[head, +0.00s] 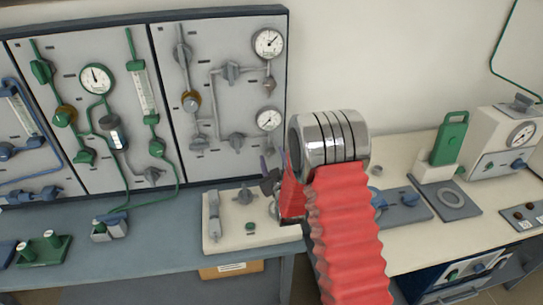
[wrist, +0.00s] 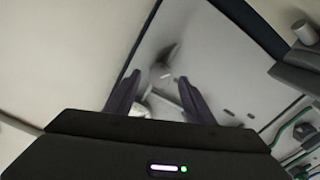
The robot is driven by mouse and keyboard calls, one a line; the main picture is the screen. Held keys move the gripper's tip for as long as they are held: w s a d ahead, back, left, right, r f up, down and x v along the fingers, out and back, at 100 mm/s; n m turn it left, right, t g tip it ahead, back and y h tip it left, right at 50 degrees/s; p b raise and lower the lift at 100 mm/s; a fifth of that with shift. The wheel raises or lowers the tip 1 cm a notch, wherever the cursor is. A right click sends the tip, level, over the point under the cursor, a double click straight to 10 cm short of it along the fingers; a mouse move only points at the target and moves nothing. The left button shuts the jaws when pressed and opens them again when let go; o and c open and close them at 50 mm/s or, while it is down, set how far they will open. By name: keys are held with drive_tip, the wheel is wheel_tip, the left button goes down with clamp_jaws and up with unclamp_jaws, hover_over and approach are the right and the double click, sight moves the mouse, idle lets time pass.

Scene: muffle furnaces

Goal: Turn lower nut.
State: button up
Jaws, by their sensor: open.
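I cannot tell which fitting is the lower nut. The right grey panel (head: 219,100) carries an upper gauge (head: 268,43), a lower gauge (head: 269,119), grey pipes and valve handles, one being the lower valve handle (head: 237,140). In the head view my gripper (head: 270,168) is partly hidden behind my red-sleeved arm, in front of the panel's lower right corner. In the wrist view my gripper (wrist: 160,85) is open, its two dark fingers apart. A blurred grey fitting (wrist: 160,73) shows between and beyond the fingertips; no contact is visible.
A cream box (head: 228,232) with small knobs stands on the bench below my gripper. Left panels hold green and blue valves and tubing. On the right bench are a green-handled block (head: 450,140) and a gauge unit (head: 507,145).

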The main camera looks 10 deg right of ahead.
drive_tip(key=shift+w, duration=0.95)
drive_tip(key=shift+c, duration=0.7)
drive_tip(key=c, duration=0.9)
